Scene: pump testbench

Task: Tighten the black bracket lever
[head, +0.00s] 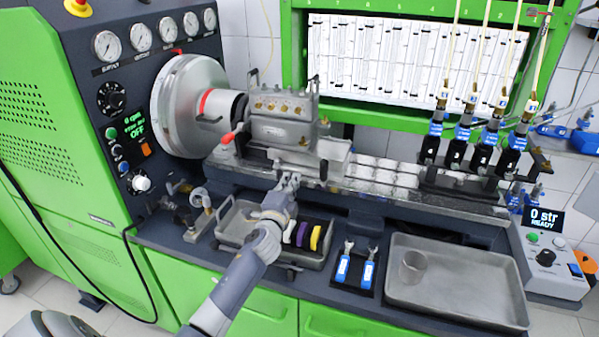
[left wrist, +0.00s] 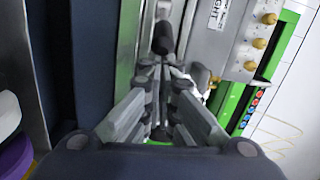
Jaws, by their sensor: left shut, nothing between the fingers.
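The black bracket lever (head: 323,170) stands at the front lower right of the grey pump body (head: 282,120) on the bench rail. In the left wrist view a black lever end (left wrist: 163,38) lies just beyond my fingertips, and the rest of it is hidden. My left gripper (head: 290,182) is in front of the bracket, to the left of the black lever. In the left wrist view its fingers (left wrist: 160,78) are closed together and empty. I cannot tell whether they touch the lever. My right gripper is out of view.
A red-tipped lever (head: 228,137) sits left of the pump, beside the large metal disc (head: 190,105). Below are a tray (head: 232,222) with yellow and purple rings, two blue-handled wrenches (head: 356,268), and a metal tray (head: 460,285) holding a clear beaker (head: 413,265).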

